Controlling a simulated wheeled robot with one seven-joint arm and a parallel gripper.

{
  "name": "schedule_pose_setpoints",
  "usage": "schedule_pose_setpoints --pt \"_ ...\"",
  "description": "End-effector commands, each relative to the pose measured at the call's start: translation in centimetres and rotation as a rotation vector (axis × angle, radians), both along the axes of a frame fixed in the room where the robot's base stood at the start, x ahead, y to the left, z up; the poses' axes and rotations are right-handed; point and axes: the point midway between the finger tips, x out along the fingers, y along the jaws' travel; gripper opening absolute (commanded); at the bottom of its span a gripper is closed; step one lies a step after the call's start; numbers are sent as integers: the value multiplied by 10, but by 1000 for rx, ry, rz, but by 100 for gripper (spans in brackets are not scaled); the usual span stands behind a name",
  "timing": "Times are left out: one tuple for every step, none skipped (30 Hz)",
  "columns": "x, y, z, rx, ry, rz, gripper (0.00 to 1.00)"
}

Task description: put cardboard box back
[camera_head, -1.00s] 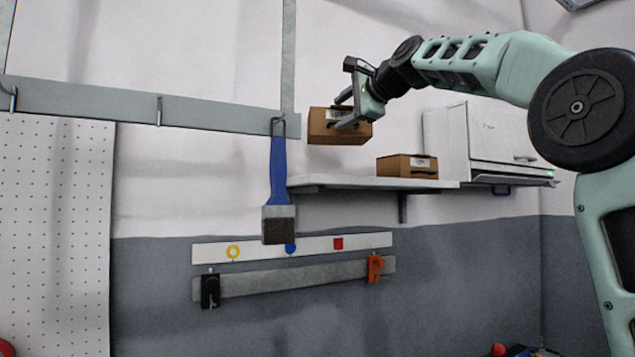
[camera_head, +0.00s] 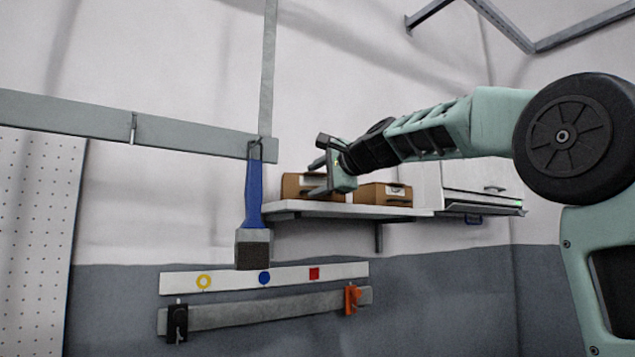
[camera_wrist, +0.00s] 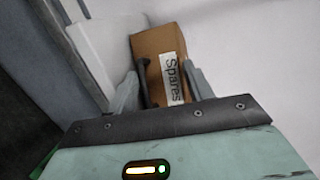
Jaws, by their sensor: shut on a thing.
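A brown cardboard box (camera_head: 298,187) is at the left end of the wall shelf (camera_head: 345,209), partly hidden behind my gripper (camera_head: 324,175). In the wrist view the cardboard box (camera_wrist: 158,52) sits between the fingers of my gripper (camera_wrist: 164,82), with a white label reading "Spares" and a dark handle. My gripper is shut on this box. The box is at or just above the shelf surface; I cannot tell whether it touches.
A second brown box (camera_head: 385,194) stands on the shelf just to the right. A white cabinet (camera_head: 488,178) is further right. A blue-handled brush (camera_head: 253,205) hangs left of the shelf. A rail with clamps (camera_head: 265,309) is below.

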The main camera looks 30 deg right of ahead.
Motion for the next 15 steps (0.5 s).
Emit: schedule_pose_setpoints --pt "0 0 -2 4 5 0 28" --pt "0 0 -2 5 5 1 28" --pt "1 0 -2 5 7 1 57" --pt "1 0 -2 5 7 1 62" --pt "1 0 -2 5 6 1 62" --pt "1 0 -2 5 6 1 62" --pt "1 0 -2 5 6 1 62" --pt "1 0 -2 5 6 2 62" --pt "1 0 -2 5 6 2 62" --pt "1 0 -2 5 5 1 62" --pt "0 0 -2 5 5 1 62" --pt "0 0 -2 5 5 1 62" --pt "-1 0 -2 4 4 1 62" --pt "-2 -1 -2 4 4 1 62" --pt "-4 -1 -2 3 2 0 62"
